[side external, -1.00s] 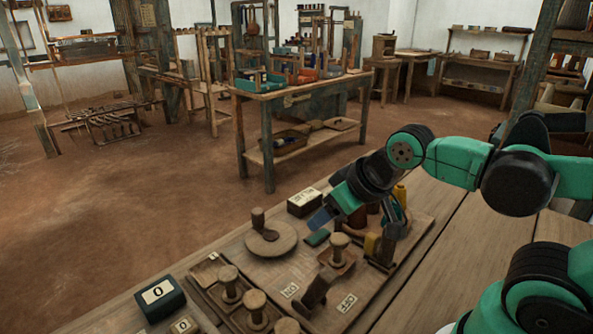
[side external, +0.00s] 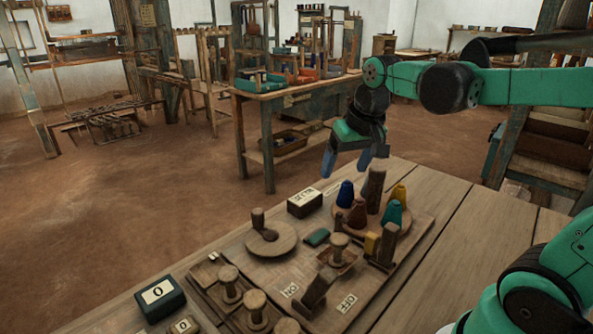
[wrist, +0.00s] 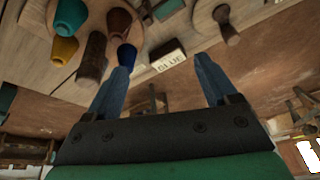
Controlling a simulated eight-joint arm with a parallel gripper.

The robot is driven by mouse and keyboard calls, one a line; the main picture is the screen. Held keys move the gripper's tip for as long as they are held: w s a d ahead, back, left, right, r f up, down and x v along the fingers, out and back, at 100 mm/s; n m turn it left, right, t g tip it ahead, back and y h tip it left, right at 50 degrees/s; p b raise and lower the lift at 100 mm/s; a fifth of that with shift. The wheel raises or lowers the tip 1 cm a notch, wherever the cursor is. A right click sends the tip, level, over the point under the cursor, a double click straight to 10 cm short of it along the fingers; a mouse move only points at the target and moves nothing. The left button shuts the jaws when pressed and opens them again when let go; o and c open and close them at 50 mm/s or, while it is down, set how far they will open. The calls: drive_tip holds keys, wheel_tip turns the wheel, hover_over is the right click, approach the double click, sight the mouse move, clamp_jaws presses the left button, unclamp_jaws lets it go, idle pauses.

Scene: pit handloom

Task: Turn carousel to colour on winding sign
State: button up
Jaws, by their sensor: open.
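The round wooden carousel (side external: 352,230) carries a blue cone (side external: 345,193), a red-brown cone (side external: 357,214), a yellow cone (side external: 399,193) and a teal cone (side external: 393,213) around a wooden post (side external: 375,190). The blue cone is on the side towards the winding sign (side external: 304,203). In the wrist view the sign (wrist: 168,60) appears to read BLUE. My gripper (side external: 347,164) is raised above and behind the carousel, open and empty. In the wrist view its left fingertip overlaps the blue cone (wrist: 126,56); contact cannot be told.
A round wooden disc with a knob (side external: 271,240) and several wooden pegs share the board. The wooden table (side external: 450,225) is bare at the right.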

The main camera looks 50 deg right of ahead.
sight(378, 167)
drive_tip(key=d+m+g, duration=0.1)
drive_tip(key=d+m, duration=0.1)
drive_tip(key=d, duration=0.2)
drive_tip(key=d+m+g, duration=0.1)
drive_tip(key=d, duration=0.3)
drive_tip(key=d+m+g+y, duration=0.1)
drive_tip(key=d+m, duration=0.1)
drive_tip(key=d, duration=0.2)
drive_tip(key=shift+w+d+m, duration=0.2)
drive_tip(key=shift+m, duration=0.1)
drive_tip(key=shift+d+f+g, duration=0.15)
drive_tip(key=shift+d+g, duration=0.1)
drive_tip(key=shift+g, duration=0.05)
drive_tip(key=shift+f, duration=2.75)
clamp_jaws()
